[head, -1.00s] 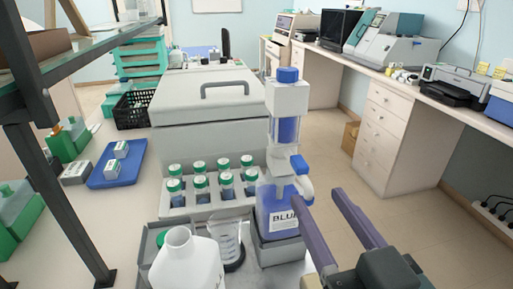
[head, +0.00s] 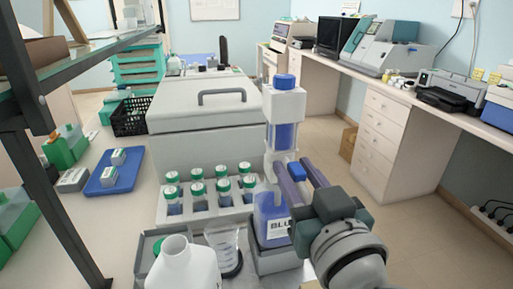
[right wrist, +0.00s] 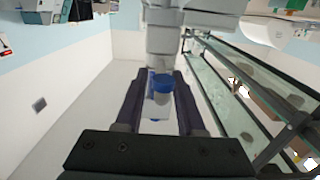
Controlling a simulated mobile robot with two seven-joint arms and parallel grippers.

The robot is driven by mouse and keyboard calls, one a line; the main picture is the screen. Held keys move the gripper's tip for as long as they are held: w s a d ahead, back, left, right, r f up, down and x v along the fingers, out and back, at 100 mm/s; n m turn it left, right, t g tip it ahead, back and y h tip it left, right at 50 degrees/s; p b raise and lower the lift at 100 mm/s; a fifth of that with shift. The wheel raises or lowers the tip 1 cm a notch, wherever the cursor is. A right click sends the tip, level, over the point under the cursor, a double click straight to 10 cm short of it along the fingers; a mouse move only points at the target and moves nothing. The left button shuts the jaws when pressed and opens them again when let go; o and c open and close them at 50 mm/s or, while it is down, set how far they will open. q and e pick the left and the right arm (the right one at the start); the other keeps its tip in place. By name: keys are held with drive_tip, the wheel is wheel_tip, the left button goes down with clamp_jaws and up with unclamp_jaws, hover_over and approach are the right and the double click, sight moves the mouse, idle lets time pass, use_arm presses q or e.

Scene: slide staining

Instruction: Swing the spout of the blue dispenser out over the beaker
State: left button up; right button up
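The blue dispenser (head: 272,222) stands on a grey stand, with a clear column of blue liquid and a blue cap on top. Its spout, with a blue end (head: 298,172), points right and toward my right gripper, away from the beaker. The clear beaker (head: 224,243) stands left of the dispenser, partly behind a white bottle. My right gripper (head: 299,178) is open, with one purple finger on each side of the spout. In the right wrist view the blue spout end (right wrist: 162,84) sits between the fingertips; whether they touch it is unclear. My left gripper is not in view.
The white bottle (head: 182,266) stands close in front. A rack of green-capped bottles (head: 208,211) and a large lidded grey box (head: 207,103) lie behind the beaker. A blue tray (head: 115,177) is at left, near a dark shelf post (head: 62,200). Open floor lies at right.

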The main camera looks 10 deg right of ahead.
clamp_jaws()
idle(1.1)
